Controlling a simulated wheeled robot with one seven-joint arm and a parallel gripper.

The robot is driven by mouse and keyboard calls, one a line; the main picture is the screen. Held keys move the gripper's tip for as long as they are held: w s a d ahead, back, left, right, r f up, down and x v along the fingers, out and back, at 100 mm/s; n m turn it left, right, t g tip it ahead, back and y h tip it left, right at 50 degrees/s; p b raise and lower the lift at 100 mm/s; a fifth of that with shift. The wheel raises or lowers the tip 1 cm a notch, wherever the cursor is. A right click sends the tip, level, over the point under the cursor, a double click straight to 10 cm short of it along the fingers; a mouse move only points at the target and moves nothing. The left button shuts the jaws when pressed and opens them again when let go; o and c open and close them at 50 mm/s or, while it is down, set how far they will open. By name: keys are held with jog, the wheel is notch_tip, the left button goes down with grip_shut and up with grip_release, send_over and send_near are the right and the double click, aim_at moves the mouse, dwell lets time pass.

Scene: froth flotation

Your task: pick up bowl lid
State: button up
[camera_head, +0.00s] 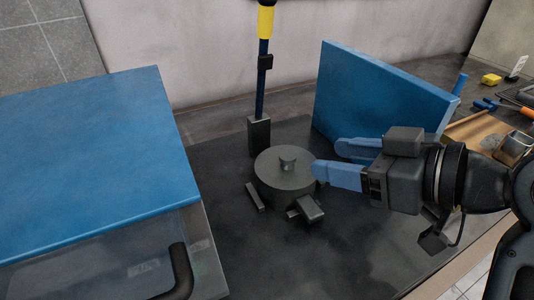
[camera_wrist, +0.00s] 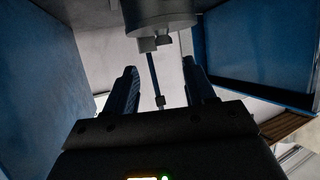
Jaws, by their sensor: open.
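The bowl lid (camera_head: 284,172) is a dark grey disc with a small raised knob (camera_head: 288,163) at its centre. It tops a round grey vessel standing on the dark work surface; I cannot tell the seam between them. My gripper (camera_head: 327,159) is open and empty, with blue fingers pointing left, just right of the knob and around lid height. In the wrist view, which looks upside down, the grey vessel (camera_wrist: 160,10) fills the top middle and a knob-like part hangs below it. My fingertips (camera_wrist: 160,68) lie spread on either side, apart from the knob.
A blue-topped cabinet (camera_head: 90,150) with a dark handle stands at left. A blue panel (camera_head: 380,90) rises behind my gripper. A dark post with a yellow band (camera_head: 265,22) stands behind the vessel. Small grey blocks (camera_head: 308,209) sit at its front. Tools and a yellow block (camera_head: 490,79) lie far right.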

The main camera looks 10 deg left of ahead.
aim_at(288, 156)
jog(key=x, duration=0.2)
jog(key=shift+w+a, duration=0.1)
jog(key=shift+a, duration=0.2)
jog(key=shift+s+p+x, duration=0.15)
jog(key=shift+p+x, duration=0.1)
jog(key=shift+x, duration=1.1)
jog(key=shift+s+p+x, duration=0.1)
jog(key=shift+p+x, duration=0.1)
jog(key=shift+x, duration=1.2)
jog(key=shift+f, duration=0.2)
jog(key=shift+c, duration=0.2)
grip_shut()
